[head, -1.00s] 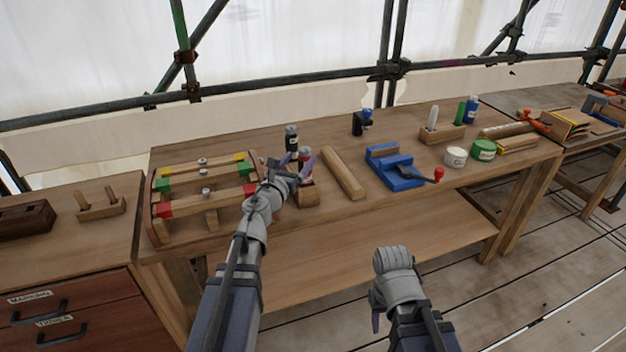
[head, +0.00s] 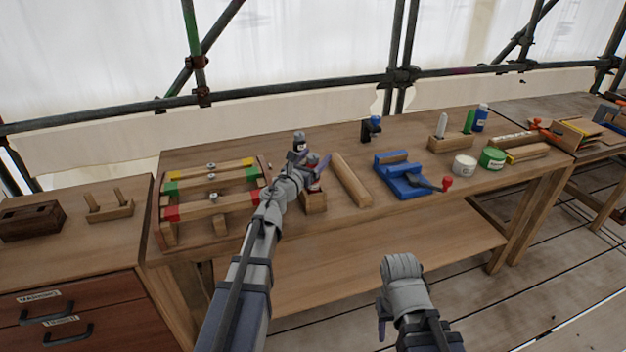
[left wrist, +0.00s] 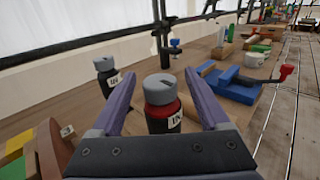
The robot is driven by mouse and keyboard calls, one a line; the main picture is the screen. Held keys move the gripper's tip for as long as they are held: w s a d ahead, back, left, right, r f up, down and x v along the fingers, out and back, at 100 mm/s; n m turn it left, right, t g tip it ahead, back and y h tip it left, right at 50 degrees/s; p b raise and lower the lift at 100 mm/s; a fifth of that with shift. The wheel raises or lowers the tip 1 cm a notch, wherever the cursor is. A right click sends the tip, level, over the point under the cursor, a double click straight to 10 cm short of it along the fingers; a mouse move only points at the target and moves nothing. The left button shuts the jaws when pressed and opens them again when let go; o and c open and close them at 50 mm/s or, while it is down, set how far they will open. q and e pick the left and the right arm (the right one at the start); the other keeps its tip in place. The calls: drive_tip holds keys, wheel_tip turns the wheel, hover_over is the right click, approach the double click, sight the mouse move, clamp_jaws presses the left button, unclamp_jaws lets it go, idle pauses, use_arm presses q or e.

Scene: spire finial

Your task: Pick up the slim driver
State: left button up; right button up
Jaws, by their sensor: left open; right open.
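Two upright, labelled, dark driver-like handles with grey tops stand on the bench. One has a red band (left wrist: 162,100) and stands between the spread fingers of my left gripper (left wrist: 165,103); I cannot tell whether they touch it. The other is all black (left wrist: 107,76), beyond the left finger, and it also shows in the head view (head: 299,143). I cannot tell from the labels which is the slim driver. My left gripper (head: 306,170) is open and partly hides the red-banded handle in the head view. My right gripper (head: 382,316) is open, low in front of the bench, its fingers barely visible.
A wooden block (head: 314,204) lies by the left gripper. A rack with coloured bars (head: 211,202) stands to its left. A wooden bar (head: 351,180) and a blue vise (head: 402,178) lie to its right. Jars (head: 464,165) stand farther right. The bench front is mostly clear.

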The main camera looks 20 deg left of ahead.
use_arm(q)
drive_tip(key=shift+w+d, duration=0.2)
drive_tip(key=shift+w, duration=0.9)
drive_tip(key=shift+s, duration=0.1)
clamp_jaws()
idle(0.4)
